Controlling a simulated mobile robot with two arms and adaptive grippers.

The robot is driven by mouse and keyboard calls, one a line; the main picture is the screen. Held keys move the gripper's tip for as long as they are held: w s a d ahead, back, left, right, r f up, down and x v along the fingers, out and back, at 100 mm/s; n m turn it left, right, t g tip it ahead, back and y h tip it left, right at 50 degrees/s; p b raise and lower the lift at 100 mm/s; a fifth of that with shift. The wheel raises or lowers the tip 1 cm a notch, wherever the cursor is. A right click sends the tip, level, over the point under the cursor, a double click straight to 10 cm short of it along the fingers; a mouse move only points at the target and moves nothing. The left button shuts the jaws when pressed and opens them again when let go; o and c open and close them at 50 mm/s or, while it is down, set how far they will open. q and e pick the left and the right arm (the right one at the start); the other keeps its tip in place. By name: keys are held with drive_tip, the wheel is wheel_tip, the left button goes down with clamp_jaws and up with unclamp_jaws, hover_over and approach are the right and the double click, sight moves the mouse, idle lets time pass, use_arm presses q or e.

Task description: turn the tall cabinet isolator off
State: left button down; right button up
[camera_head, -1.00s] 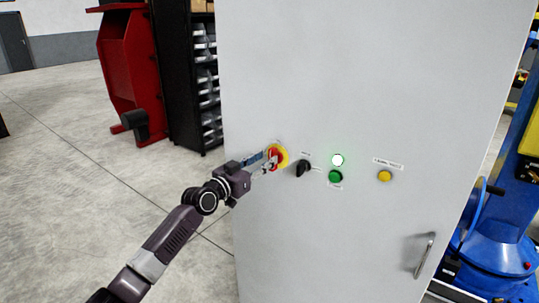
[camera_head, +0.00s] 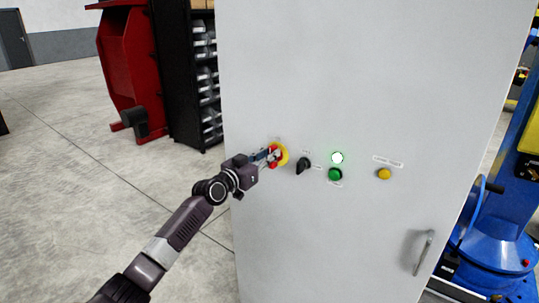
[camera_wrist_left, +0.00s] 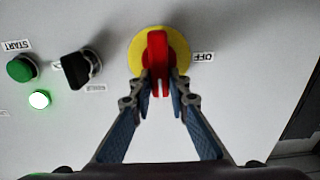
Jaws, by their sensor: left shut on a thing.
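The isolator on the tall grey cabinet (camera_head: 370,80) is a red handle on a round yellow plate (camera_head: 284,153), near the cabinet's left edge. In the left wrist view the red handle (camera_wrist_left: 157,48) stands upright in the picture across the yellow plate (camera_wrist_left: 180,45). An upside-down OFF label (camera_wrist_left: 203,57) is to its right. My left gripper (camera_head: 270,157) reaches in from the left and is shut on the red handle, its fingertips (camera_wrist_left: 160,84) on either side of the handle's near end. The fingers partly hide the handle in the head view. My right gripper is not in view.
Right of the isolator are a black selector knob (camera_head: 303,166), a green button (camera_head: 335,174), a lit white-green lamp (camera_head: 337,158) and a yellow button (camera_head: 383,174). A door handle (camera_head: 424,253) is lower right. Blue machinery (camera_head: 495,240) stands right; open floor lies left.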

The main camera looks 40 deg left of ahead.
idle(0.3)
use_arm(q)
drive_tip(key=n, duration=0.6)
drive_tip(key=a+f+n, duration=0.1)
drive_tip(key=n, duration=0.5)
drive_tip(key=a+f+n, duration=0.1)
drive_tip(key=n, duration=0.4)
drive_tip(key=shift+n, duration=0.4)
idle(0.4)
drive_tip(key=c, duration=1.8)
unclamp_jaws()
drive_tip(key=shift+c, duration=0.2)
drive_tip(key=s, duration=1.2)
